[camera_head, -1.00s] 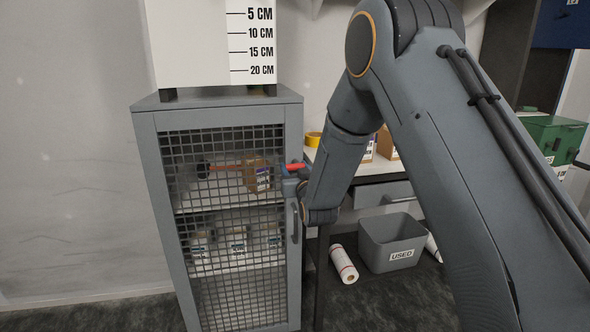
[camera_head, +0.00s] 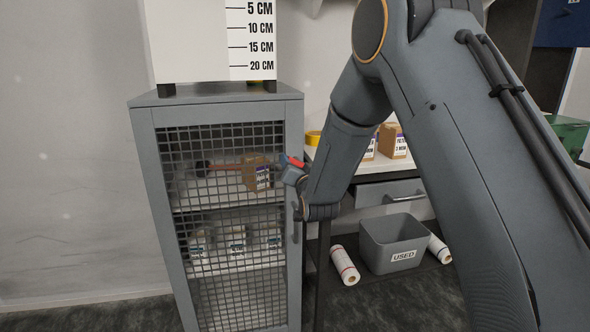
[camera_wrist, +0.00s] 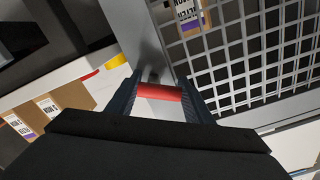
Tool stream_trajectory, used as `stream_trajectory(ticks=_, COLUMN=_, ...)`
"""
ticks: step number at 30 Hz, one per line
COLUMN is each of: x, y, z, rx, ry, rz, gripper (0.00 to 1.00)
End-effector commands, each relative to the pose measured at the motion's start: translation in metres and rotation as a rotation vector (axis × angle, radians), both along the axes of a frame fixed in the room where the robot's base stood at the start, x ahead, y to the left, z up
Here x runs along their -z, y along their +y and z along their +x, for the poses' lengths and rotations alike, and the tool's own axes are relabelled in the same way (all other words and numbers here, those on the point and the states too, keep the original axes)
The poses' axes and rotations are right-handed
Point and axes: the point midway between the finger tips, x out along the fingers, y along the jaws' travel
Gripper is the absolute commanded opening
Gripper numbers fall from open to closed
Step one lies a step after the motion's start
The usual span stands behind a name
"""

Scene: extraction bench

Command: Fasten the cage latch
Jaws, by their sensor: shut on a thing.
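The cage (camera_head: 143,150) is a tall grey cabinet with a mesh door (camera_head: 225,217) that looks closed. Its red latch handle (camera_head: 295,162) is at the door's right edge, tilted, with its left end higher. My gripper (camera_head: 291,170) is at that edge, shut on the handle. In the wrist view the red handle (camera_wrist: 160,92) lies across between the two fingertips of my gripper (camera_wrist: 162,96), in front of the grey door frame. The latch's base and catch are mostly hidden by my gripper.
A vertical door handle (camera_head: 297,222) is just below my gripper. A white box with a scale (camera_head: 190,40) stands on the cage. To the right are a bench with a drawer (camera_head: 390,192), cartons (camera_head: 392,142), a grey "USED" bin (camera_head: 402,239) and paper rolls (camera_head: 345,264).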

Motion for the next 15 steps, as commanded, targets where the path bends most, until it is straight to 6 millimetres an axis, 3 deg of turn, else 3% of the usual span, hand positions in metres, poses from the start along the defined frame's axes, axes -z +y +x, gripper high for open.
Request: stream_trajectory(ticks=15, x=-0.0042, y=-0.0009, z=0.0007, rx=0.000, ry=0.134, rz=0.471, gripper=0.24)
